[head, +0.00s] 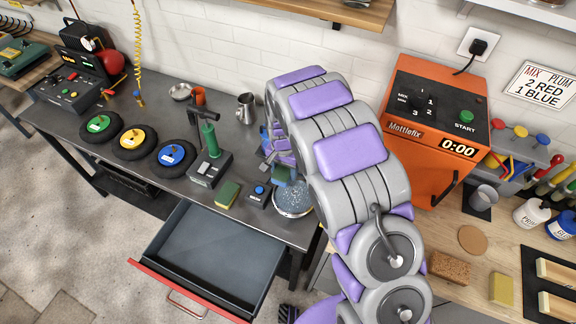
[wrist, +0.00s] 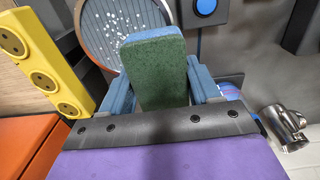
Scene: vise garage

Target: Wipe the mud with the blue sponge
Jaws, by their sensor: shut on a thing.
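The blue sponge (wrist: 158,75), with a green scouring face, stands between the two blue fingers of my gripper (wrist: 162,88) in the wrist view. The gripper is shut on it. In the head view my gripper (head: 280,166) is over the right end of the grey bench, largely hidden behind my arm, with the sponge (head: 281,175) partly showing. A round, speckled dish (head: 293,201) lies just below the sponge; its rim and white specks show beyond it in the wrist view (wrist: 112,25). I cannot tell whether they touch. I cannot make out any mud clearly.
A green-and-yellow sponge (head: 228,195) and a small blue-button box (head: 258,194) lie left of the dish. A drawer (head: 205,262) stands open in front. An orange mixer (head: 432,130) is at right. In the wrist view, a yellow strip (wrist: 40,62) and metal cup (wrist: 286,127) flank my gripper.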

